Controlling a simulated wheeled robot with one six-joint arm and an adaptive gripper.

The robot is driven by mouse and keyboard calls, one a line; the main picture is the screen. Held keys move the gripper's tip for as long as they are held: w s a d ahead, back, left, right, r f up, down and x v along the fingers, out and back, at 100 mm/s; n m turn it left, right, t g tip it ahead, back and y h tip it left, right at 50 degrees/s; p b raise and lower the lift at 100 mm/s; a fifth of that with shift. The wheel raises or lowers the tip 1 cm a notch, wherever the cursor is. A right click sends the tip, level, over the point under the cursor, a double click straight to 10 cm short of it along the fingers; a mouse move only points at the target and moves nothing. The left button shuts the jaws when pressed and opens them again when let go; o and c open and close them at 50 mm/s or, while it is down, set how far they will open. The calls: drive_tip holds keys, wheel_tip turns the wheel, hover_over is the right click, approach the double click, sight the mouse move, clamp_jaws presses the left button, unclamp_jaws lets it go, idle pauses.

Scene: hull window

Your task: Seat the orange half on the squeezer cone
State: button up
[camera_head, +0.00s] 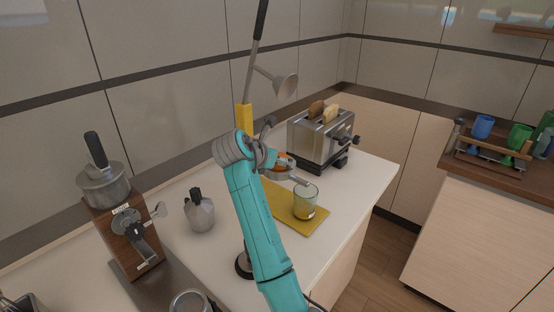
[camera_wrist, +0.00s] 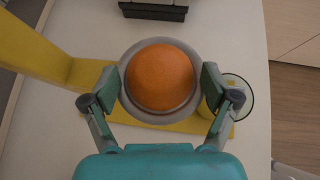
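The orange half (camera_wrist: 160,76) shows in the wrist view as a rounded dome, peel side up, inside the squeezer's round grey bowl (camera_wrist: 158,116). The cone is hidden beneath it, so how closely it sits cannot be seen. My gripper (camera_wrist: 163,86) is open, with one finger on each side of the orange and the grey rim showing between fingers and peel. In the head view my gripper (camera_head: 281,168) is at the bowl and partly hides the orange (camera_head: 281,157). The yellow squeezer (camera_head: 244,119) has its lever (camera_head: 260,22) raised and its press cup (camera_head: 286,86) above the bowl.
A glass (camera_head: 305,201) stands on the yellow base (camera_head: 316,224) beside the bowl. A toaster (camera_head: 318,141) with bread is behind. Counter is free between the moka pot and squeezer.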

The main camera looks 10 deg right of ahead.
drive_tip(key=shift+v, duration=1.8)
drive_tip(key=shift+o, duration=1.3)
drive_tip(key=shift+c, duration=1.3)
